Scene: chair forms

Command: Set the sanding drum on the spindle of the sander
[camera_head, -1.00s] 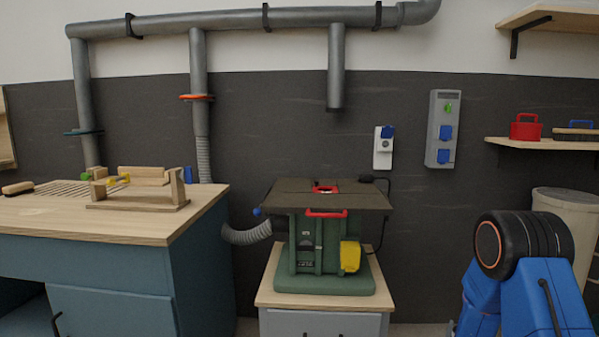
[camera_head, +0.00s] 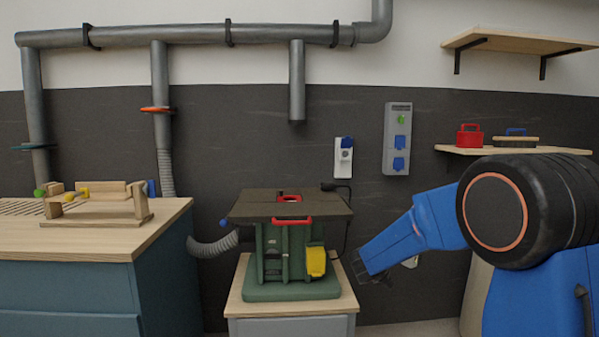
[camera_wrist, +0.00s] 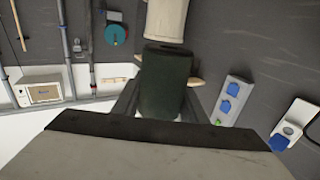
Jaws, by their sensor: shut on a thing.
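The sander (camera_head: 283,255) is a green machine with a dark flat top and a red-edged opening (camera_head: 289,198) in it. It stands on a small wood-topped cabinet. I cannot make out the spindle at this size. My gripper (camera_head: 372,275) is right of the sander in the head view, below the level of its top and apart from it in the picture. In the wrist view a dark green-grey cylinder, the sanding drum (camera_wrist: 165,85), sits between the dark fingers, which are shut on it. The drum cannot be made out in the head view.
A workbench (camera_head: 110,237) with wooden pieces stands left of the sander. A grey hose (camera_head: 213,245) runs from the sander's left side. A cable hangs at its right. Wall sockets (camera_head: 397,140) and shelves (camera_head: 518,150) are at the right. Space above the sander's top is clear.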

